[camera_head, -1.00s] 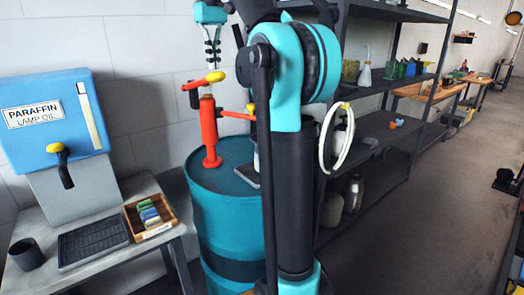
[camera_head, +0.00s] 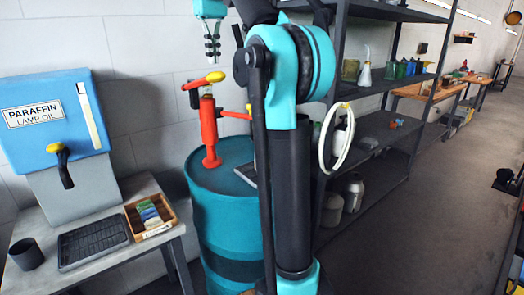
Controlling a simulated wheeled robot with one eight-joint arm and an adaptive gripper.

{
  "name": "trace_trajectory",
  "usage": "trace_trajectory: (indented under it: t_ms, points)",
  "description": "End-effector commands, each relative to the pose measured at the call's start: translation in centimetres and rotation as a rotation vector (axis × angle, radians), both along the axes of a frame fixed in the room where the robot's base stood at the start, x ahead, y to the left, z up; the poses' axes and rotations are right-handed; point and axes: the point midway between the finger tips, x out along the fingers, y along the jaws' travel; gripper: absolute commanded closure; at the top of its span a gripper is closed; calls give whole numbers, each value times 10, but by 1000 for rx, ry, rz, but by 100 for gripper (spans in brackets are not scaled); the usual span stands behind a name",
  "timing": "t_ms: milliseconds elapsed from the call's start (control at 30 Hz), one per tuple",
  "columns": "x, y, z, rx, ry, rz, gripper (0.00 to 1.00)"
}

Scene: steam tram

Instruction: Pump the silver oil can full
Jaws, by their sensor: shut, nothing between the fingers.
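A red hand pump (camera_head: 209,130) stands upright on the teal drum (camera_head: 224,222). Its lever has a yellow knob (camera_head: 215,77) at the top, and its spout reaches right toward my arm. My gripper (camera_head: 212,55) is shut and empty, pointing down just above the yellow knob, with a small gap between them. The silver oil can is not clearly visible; my arm hides the area under the spout.
A blue paraffin dispenser (camera_head: 55,115) stands on a bench at left, with a dark drip tray (camera_head: 93,243), a black cup (camera_head: 27,254) and a wooden box (camera_head: 152,216). Dark shelves (camera_head: 385,135) stand at right. Floor beyond the shelves is open.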

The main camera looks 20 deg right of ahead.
Motion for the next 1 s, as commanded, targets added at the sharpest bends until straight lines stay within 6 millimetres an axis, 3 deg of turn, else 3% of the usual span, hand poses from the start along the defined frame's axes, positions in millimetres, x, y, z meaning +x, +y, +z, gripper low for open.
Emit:
trace_trajectory:
  t_ms: [1000]
  points:
    - [0,0,-44,0,0,0,100]
